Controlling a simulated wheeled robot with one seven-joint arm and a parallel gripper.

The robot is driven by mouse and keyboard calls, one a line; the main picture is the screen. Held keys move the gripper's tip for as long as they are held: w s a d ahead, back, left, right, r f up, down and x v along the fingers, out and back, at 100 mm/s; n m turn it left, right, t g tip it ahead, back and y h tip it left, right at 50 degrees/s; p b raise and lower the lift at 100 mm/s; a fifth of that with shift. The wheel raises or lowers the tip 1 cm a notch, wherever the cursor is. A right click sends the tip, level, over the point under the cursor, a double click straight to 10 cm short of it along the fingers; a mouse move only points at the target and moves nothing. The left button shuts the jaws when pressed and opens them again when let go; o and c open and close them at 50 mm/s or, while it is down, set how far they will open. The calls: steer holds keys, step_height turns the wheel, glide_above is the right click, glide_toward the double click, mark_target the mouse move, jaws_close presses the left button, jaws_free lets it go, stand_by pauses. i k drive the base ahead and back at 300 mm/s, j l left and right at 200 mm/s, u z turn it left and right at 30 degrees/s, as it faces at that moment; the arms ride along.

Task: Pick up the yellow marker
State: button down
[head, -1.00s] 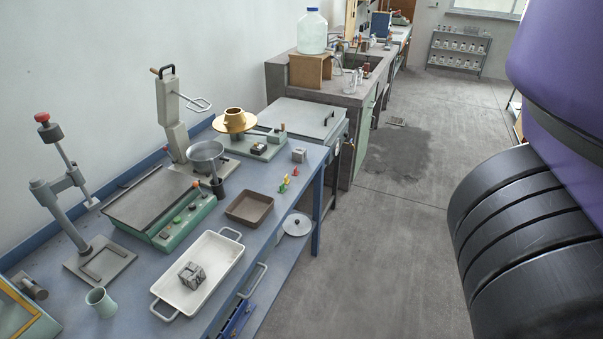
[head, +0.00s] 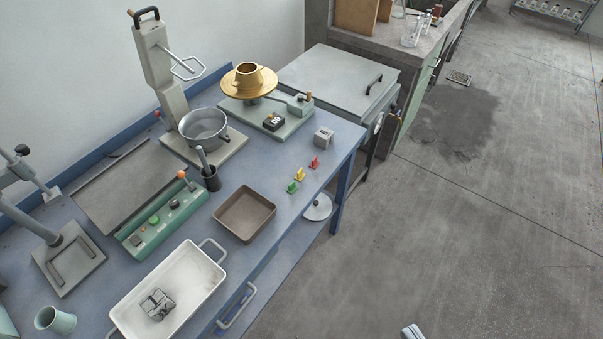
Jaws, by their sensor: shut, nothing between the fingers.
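The yellow marker (head: 299,174) is a small upright piece on the blue bench, near its right edge. It stands between a red marker (head: 315,162) and a green marker (head: 292,187), apart from both. Only the tip of my gripper (head: 412,332) shows, a small pale grey shape at the bottom edge of the head view, over the floor. It is shut and empty, well to the right of and nearer than the yellow marker. The rest of my gripper is out of the frame.
A brown tray (head: 272,210) lies left of and nearer than the markers. A small grey block (head: 324,136) sits behind them. A white tray (head: 205,268) is nearer. The brass-topped device (head: 249,86) stands behind left. The floor on the right is clear.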

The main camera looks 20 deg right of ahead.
mark_target(300, 176)
steer(key=i+l+u, duration=0.15)
steer(key=l+u, duration=0.2)
steer(key=l, duration=0.55)
steer(key=l+u, duration=0.4)
steer(key=l, duration=0.5)
steer(key=l+u, duration=0.35)
steer(key=l, duration=0.55)
